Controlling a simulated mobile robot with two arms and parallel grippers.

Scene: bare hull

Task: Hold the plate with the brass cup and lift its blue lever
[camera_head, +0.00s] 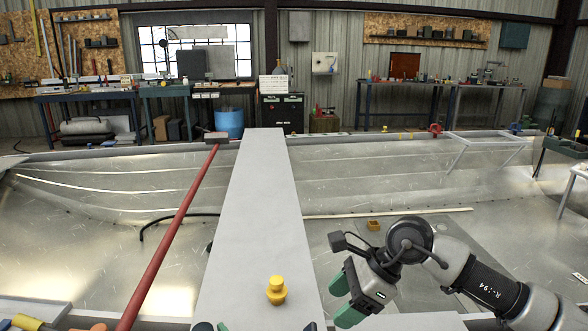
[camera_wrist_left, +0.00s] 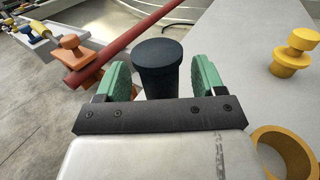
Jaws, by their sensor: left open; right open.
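My left gripper (camera_wrist_left: 161,66) is open in the left wrist view, its green fingers on either side of a black upright cylinder (camera_wrist_left: 158,68); gaps show beside it. In the head view only a bit of that gripper shows at the bottom edge. My right gripper (camera_head: 341,298) is open and empty in the head view, right of the grey beam (camera_head: 262,190). A yellow knob (camera_head: 277,290) stands on the beam; it also shows in the left wrist view (camera_wrist_left: 293,54). I cannot make out a plate, brass cup or blue lever for certain.
A red bar (camera_head: 180,215) slants left of the beam. A small orange-brown piece (camera_head: 374,225) lies on the metal hull floor (camera_head: 345,190). Workbenches stand far behind.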

